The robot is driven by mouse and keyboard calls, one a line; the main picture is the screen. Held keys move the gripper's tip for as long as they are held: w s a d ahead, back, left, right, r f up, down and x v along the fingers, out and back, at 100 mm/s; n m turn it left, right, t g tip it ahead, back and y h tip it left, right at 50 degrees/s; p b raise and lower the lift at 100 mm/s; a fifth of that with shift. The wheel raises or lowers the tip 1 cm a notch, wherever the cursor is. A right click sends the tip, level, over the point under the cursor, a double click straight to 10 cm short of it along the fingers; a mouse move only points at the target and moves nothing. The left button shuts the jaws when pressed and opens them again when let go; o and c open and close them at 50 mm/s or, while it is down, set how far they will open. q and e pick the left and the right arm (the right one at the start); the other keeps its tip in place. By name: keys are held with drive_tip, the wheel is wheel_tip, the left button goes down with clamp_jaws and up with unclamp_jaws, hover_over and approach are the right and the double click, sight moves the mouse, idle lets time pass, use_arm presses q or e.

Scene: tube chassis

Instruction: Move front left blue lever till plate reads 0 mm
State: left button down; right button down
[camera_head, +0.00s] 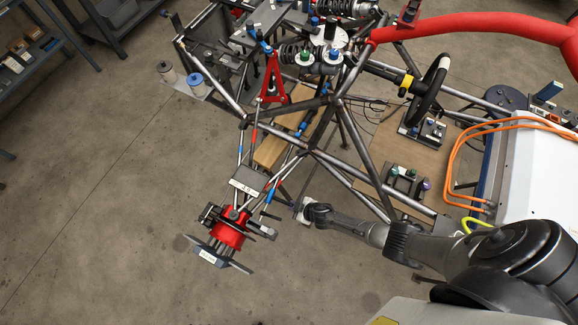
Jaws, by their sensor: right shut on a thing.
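A red hub assembly (229,234) hangs at the lower end of the tube chassis's suspension rods. A blue lever piece (271,192) sits on the rod at its upper right. A pale label plate (244,187) with dark figures stands just above the hub; its figures are too small to read surely. My right gripper (295,207) comes in from the lower right, beside the suspension rods. It is shut on what seems to be the blue lever; the wrist hides the contact. My left gripper is out of view.
Chassis tubes (366,180) pass above and right of my right arm. A red stand (273,78) and a steering wheel (430,90) are farther back. A wooden board (387,150) with small fixtures lies to the right. The floor (110,220) at left is clear.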

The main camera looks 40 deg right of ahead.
drive_tip(key=shift+r, duration=0.1)
idle(0.3)
drive_tip(key=c, duration=1.1)
unclamp_jaws()
